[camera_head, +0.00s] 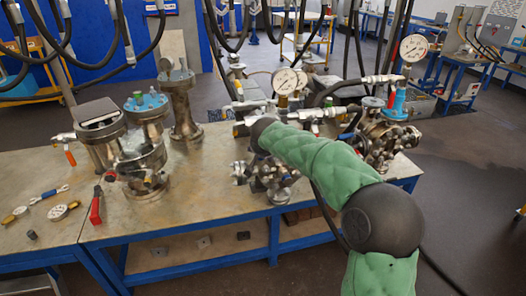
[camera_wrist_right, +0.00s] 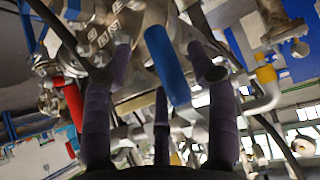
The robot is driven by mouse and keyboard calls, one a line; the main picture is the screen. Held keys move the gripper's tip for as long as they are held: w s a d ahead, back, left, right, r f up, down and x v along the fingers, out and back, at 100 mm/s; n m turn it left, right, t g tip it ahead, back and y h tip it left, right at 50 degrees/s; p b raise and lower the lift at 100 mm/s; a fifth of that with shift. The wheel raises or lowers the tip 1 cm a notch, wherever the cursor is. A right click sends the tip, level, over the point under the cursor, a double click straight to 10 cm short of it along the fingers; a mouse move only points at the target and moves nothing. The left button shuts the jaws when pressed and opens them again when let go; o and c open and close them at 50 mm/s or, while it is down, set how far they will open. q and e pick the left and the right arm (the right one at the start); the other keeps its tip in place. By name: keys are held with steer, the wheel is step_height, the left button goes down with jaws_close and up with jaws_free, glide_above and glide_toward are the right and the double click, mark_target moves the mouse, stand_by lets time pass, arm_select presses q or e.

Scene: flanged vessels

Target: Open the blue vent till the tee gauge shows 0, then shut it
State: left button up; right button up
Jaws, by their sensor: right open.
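A blue handle (camera_wrist_right: 167,65) stands between the fingers of my right gripper (camera_wrist_right: 165,82) in the right wrist view. I take it for the vent's handle. The three dark purple fingers are spread around it, with gaps at both sides. In the head view my green-padded right arm reaches to the middle vessels and hides this gripper. A round white gauge (camera_head: 285,80) stands on the pipework behind my arm. Another gauge (camera_head: 413,47) stands farther right. I cannot tell which is the tee gauge, and neither needle is readable. My left gripper is out of view.
Loose gauges (camera_head: 62,211) and tools lie at the far left. Black hoses hang over the bench. The wrist view shows a red handle (camera_wrist_right: 73,103) and a yellow fitting (camera_wrist_right: 266,74).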

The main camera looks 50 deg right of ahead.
steer(key=v, duration=0.9)
steer(key=shift+s+a+r, duration=0.2)
steer(key=shift+s+r, duration=0.05)
steer(key=shift+s, duration=0.05)
